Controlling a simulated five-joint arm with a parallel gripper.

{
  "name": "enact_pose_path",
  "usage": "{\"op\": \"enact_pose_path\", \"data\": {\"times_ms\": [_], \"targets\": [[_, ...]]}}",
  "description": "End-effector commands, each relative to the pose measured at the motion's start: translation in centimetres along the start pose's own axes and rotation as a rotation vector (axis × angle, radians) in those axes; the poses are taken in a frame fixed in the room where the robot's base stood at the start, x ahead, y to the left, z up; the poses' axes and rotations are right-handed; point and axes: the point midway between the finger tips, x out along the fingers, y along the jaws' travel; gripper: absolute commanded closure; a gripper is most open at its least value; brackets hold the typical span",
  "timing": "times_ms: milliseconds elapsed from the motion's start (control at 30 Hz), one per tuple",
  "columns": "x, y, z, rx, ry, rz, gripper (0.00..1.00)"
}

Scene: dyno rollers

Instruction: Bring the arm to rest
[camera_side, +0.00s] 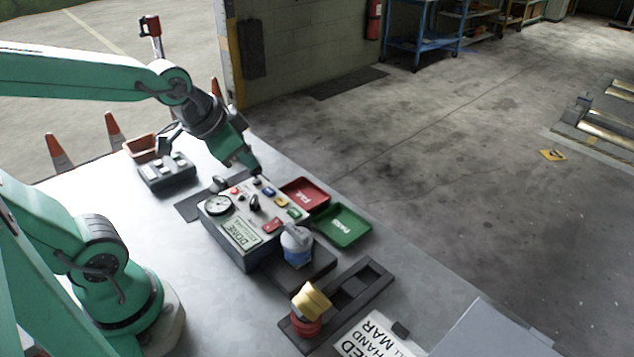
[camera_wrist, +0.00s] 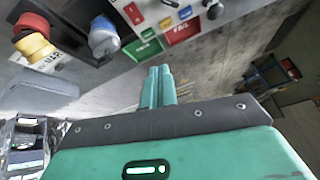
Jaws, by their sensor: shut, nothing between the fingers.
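My gripper (camera_side: 256,172) is at the end of my green arm in the side view. Its tip is just above the back edge of the grey control box (camera_side: 232,250), close to the buttons. I cannot tell whether it touches the box. In the wrist view my gripper (camera_wrist: 157,72) shows two green fingers side by side, shut and empty. The control box (camera_wrist: 222,12) is at the top of that view, with a dark knob and coloured buttons. A round gauge (camera_side: 218,204) sits on the box top in the side view.
A red tray (camera_side: 303,195) and a green tray (camera_side: 342,226) stand right of the box. A blue-and-white cup-like item (camera_side: 297,246) and a yellow-and-red stack (camera_side: 310,300) stand in front. A small button box (camera_side: 168,178) and brown bin (camera_side: 141,150) are behind.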

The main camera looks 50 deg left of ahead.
Motion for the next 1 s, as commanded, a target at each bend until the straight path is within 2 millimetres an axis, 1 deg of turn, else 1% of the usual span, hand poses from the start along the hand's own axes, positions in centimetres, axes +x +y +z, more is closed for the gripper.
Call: {"op": "enact_pose_path", "data": {"times_ms": [33,200,300,400,567,1000], "targets": [[-1.1,0.3,0.3,-0.033,0.000,0.004,1.00],[-3.8,1.1,1.7,-0.148,-0.025,0.018,1.00],[-4.9,1.5,2.5,-0.196,-0.037,0.023,1.00],[-5.5,1.7,2.9,-0.227,-0.046,0.026,1.00],[-5.8,1.8,3.2,-0.243,-0.053,0.027,1.00],[-5.8,1.8,3.2,-0.241,-0.053,0.027,1.00]]}}
